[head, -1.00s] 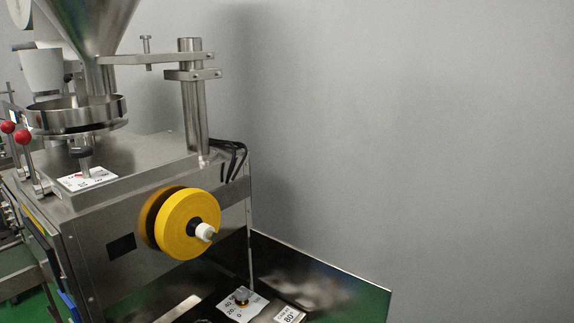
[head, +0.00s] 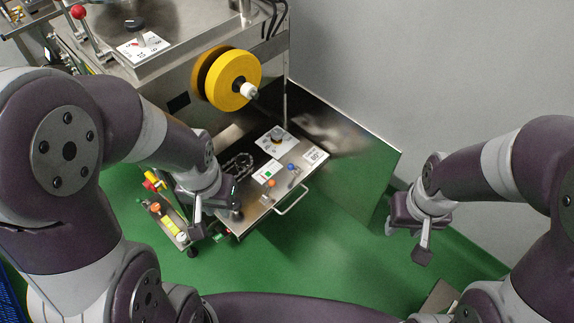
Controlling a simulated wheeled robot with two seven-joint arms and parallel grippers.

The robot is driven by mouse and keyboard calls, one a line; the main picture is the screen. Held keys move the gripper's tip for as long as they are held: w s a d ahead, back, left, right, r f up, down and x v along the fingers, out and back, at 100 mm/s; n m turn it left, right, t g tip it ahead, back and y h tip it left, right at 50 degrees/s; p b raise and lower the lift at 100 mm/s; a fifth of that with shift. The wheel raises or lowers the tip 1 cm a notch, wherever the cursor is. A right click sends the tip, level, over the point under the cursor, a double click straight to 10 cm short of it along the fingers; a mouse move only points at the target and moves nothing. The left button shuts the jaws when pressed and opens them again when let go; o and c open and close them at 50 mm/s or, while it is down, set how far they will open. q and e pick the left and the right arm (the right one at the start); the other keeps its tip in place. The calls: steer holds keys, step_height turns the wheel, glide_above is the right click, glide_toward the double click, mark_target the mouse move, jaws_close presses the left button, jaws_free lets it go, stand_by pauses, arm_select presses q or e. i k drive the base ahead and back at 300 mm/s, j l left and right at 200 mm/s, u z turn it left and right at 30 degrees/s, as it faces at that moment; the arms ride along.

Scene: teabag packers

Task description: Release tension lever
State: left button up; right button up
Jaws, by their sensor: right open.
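I cannot tell for sure which part is the tension lever. A red-ball lever (head: 78,13) stands at the upper left on the steel machine's top. A yellow roll (head: 226,78) with a white hub sits on the machine's side. On the low panel below it are small levers or knobs, one with an orange tip (head: 272,183) and one with a blue tip (head: 291,168). My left gripper (head: 216,213) is just left of this panel, pointing down, its fingers apart and empty. My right gripper (head: 408,235) hangs open and empty over the floor at the right.
The steel machine (head: 160,60) fills the upper left. The panel has a dial (head: 276,140) and a front handle (head: 293,201). A narrow cart (head: 160,205) with small items stands left of my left gripper. Green floor (head: 310,250) is free between my grippers. A grey wall (head: 430,70) closes the right.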

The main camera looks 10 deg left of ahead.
mark_target(271, 183)
steer(key=i+l+u, duration=0.1)
steer(key=i+u, duration=0.2)
steer(key=i, duration=0.15)
steer(key=i+l+u, duration=0.3)
steer(key=i+j, duration=0.05)
steer(key=i, duration=0.05)
